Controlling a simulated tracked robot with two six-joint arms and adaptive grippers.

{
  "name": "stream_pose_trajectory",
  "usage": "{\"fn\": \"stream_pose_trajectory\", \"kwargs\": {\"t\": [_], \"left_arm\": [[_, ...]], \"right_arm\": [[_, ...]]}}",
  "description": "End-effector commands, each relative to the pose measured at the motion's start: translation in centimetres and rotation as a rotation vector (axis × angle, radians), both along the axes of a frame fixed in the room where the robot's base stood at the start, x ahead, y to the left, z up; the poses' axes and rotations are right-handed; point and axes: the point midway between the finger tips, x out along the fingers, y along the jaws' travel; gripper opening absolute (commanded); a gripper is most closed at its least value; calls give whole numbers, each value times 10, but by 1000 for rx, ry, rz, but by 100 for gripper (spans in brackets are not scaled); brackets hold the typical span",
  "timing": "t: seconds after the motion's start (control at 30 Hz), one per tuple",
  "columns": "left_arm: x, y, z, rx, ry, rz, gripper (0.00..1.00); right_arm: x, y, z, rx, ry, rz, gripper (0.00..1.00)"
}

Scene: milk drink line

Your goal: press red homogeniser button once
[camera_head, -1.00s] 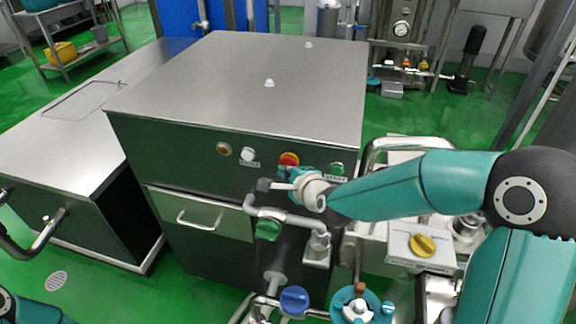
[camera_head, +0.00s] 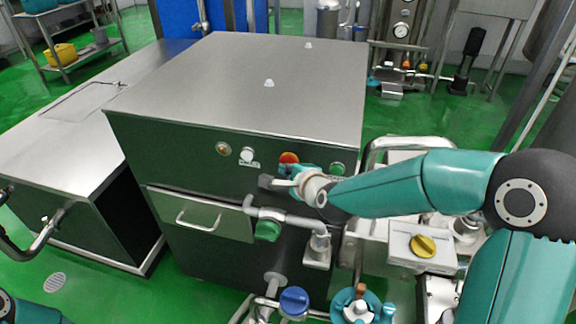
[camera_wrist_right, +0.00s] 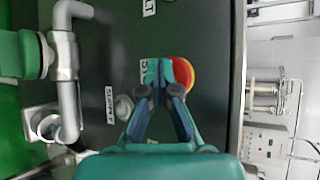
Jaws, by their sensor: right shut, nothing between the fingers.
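The red homogeniser button (camera_head: 289,157) is on the dark front panel of the steel homogeniser cabinet (camera_head: 240,85), under its top edge. In the right wrist view the red button (camera_wrist_right: 186,75) has a yellow surround, and its left part is hidden behind the fingertips. My right gripper (camera_head: 285,171) is shut and empty, just in front of and below the button in the head view. Its teal fingertips (camera_wrist_right: 167,74) overlap the button in the wrist view; I cannot tell whether they touch it. My left gripper is out of view.
A green button (camera_head: 337,169) sits right of the red one; a white button (camera_head: 247,155) and an amber lamp (camera_head: 223,148) sit left. A grey pipe (camera_head: 285,218) with a green valve handle (camera_head: 267,230) runs below the gripper.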

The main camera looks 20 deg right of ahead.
Motion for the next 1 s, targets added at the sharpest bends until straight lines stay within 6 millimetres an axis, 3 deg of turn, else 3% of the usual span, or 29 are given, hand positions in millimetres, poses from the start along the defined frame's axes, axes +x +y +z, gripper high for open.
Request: {"fn": "stream_pose_trajectory", "kwargs": {"t": [1.0], "left_arm": [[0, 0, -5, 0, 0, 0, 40]], "right_arm": [[-15, 9, 0, 0, -1, -2, 0]]}}
